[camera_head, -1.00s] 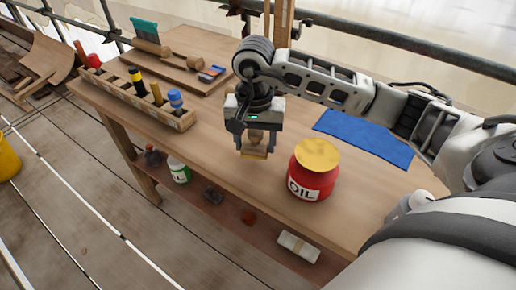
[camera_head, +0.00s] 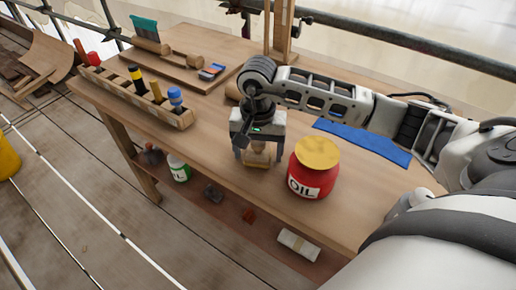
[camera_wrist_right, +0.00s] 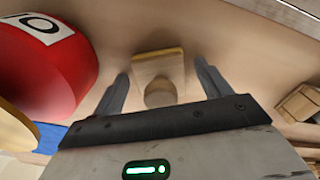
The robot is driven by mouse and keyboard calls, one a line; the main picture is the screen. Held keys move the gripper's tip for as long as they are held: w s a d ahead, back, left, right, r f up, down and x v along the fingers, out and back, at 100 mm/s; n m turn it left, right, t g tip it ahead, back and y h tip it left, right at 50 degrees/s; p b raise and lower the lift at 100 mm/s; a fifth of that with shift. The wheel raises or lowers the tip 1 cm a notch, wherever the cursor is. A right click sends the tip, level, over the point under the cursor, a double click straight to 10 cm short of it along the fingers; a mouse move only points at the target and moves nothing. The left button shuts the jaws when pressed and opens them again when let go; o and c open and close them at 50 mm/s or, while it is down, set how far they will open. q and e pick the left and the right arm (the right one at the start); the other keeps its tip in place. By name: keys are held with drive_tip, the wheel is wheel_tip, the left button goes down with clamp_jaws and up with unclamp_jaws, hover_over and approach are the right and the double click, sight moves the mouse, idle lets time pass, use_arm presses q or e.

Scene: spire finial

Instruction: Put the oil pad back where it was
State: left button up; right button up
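The oil pad (camera_head: 257,163), a small wooden block with a round knob, is beside the red OIL tin (camera_head: 311,180), left of it and near the bench's front edge. The pad also shows in the right wrist view (camera_wrist_right: 158,66), and it appears to rest on the bench. My right gripper (camera_head: 258,158) is over it with its fingers apart, one on each side. In the right wrist view, gaps show between both fingers and the pad and knob. The tin has a yellow lid and stands upright. My left gripper is not in view.
A wooden rack (camera_head: 140,100) with bottles and tools stands at the bench's left. A blue cloth (camera_head: 365,141) lies behind the tin. A board (camera_head: 185,65) with a brush and tools is at the back. A shelf below the bench holds several small items.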

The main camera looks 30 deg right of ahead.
sight(258, 143)
drive_tip(key=shift+r+p, duration=0.35)
wheel_tip(258, 143, up, 12)
drive_tip(key=shift+f+b, duration=0.15)
drive_tip(key=shift+b, duration=0.3)
